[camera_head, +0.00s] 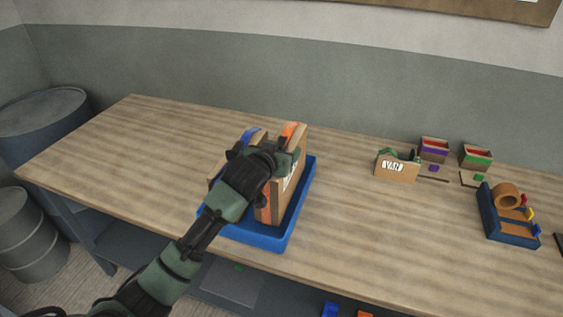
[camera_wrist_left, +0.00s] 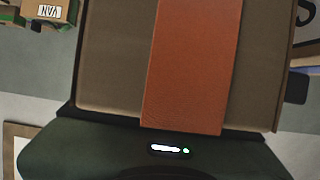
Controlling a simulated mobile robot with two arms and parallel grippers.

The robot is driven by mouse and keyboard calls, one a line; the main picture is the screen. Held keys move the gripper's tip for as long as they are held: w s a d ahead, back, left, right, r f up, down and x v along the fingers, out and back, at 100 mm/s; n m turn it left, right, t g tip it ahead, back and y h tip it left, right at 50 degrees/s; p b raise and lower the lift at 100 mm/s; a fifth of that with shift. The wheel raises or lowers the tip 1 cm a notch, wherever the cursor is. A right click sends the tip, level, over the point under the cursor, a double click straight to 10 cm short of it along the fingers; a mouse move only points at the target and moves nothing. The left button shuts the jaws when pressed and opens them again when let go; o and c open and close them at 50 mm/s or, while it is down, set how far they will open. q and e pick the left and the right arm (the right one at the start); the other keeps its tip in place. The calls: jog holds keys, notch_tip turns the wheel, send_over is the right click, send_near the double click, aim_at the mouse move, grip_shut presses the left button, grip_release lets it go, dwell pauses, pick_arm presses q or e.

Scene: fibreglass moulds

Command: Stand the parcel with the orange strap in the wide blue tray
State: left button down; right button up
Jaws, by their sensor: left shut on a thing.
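The parcel with the orange strap (camera_head: 301,148) is a brown box with a white label on its right face. It stands upright over the right part of the wide blue tray (camera_head: 262,239); the arm hides much of its base, so I cannot tell whether it touches the tray floor. My left gripper (camera_head: 272,158) is shut on it near the top. In the left wrist view its orange strap (camera_wrist_left: 185,65) and brown face fill the middle. A blue-strapped parcel (camera_head: 219,167) stands beside it on the left, partly hidden. My right gripper is not in view.
A green-strapped parcel (camera_head: 396,171) stands right of the tray. Small boxes with purple (camera_head: 433,154) and green (camera_head: 477,160) markings stand behind. A blue holder (camera_head: 508,228) with a tape roll (camera_head: 506,195) is at the right. The table's left end (camera_head: 120,140) is clear.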

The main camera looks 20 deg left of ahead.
pick_arm(q)
notch_tip(320, 180, down, 4)
jog(key=shift+f, duration=0.1)
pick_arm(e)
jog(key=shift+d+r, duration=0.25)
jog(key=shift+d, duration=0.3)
pick_arm(q)
jog(key=shift+f, duration=0.15)
jog(key=shift+c, duration=1.6)
grip_release()
jog(key=shift+s, duration=0.1)
